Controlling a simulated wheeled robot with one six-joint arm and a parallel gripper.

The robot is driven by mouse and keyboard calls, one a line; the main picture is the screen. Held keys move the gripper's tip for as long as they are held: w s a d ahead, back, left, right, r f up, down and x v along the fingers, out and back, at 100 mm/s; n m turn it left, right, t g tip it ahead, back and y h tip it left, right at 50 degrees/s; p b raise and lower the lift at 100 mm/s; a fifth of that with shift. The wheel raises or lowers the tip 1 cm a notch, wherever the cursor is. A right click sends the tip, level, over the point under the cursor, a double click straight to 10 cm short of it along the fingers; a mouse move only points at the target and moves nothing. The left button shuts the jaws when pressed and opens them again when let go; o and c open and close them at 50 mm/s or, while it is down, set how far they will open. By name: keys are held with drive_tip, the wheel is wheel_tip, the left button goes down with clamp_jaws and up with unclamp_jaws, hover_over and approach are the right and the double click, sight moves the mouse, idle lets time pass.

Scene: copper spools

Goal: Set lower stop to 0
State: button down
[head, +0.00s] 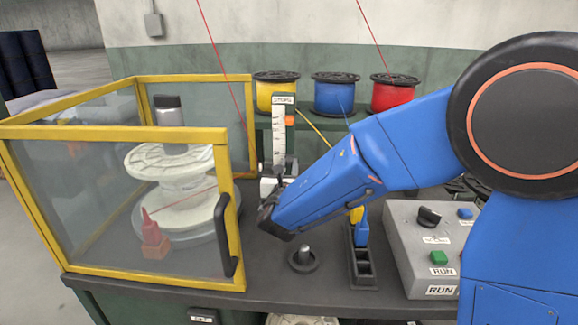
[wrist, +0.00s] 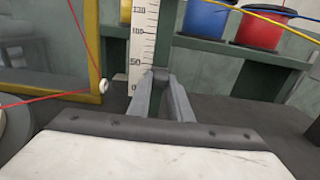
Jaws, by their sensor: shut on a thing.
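The upright white scale (head: 279,135) stands behind my gripper under a "STOPS" sign (head: 284,98). In the wrist view the scale (wrist: 141,45) reads 130, 100, 50 and 0 from top to bottom. My gripper (wrist: 160,80) is shut on a small dark grey knob (wrist: 160,72), which I take for the lower stop. The knob appears beside the scale's right edge, a little below the 50 mark. An orange stop (head: 290,120) sits high on the scale. In the head view my gripper (head: 268,214) hides the knob.
A yellow-framed guard (head: 185,135) with a black handle (head: 228,240) encloses a white spool (head: 170,162) at left. A control box (head: 425,225) stands at right. Yellow, blue (head: 337,95) and red spools sit behind. A short peg (head: 303,257) stands in front.

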sight(290, 169)
drive_tip(key=shift+f, duration=2.2)
drive_tip(key=c, duration=1.6)
unclamp_jaws()
drive_tip(key=shift+f, duration=0.1)
drive_tip(key=shift+s, duration=0.55)
drive_tip(key=s, duration=1.1)
drive_tip(key=shift+a, duration=0.2)
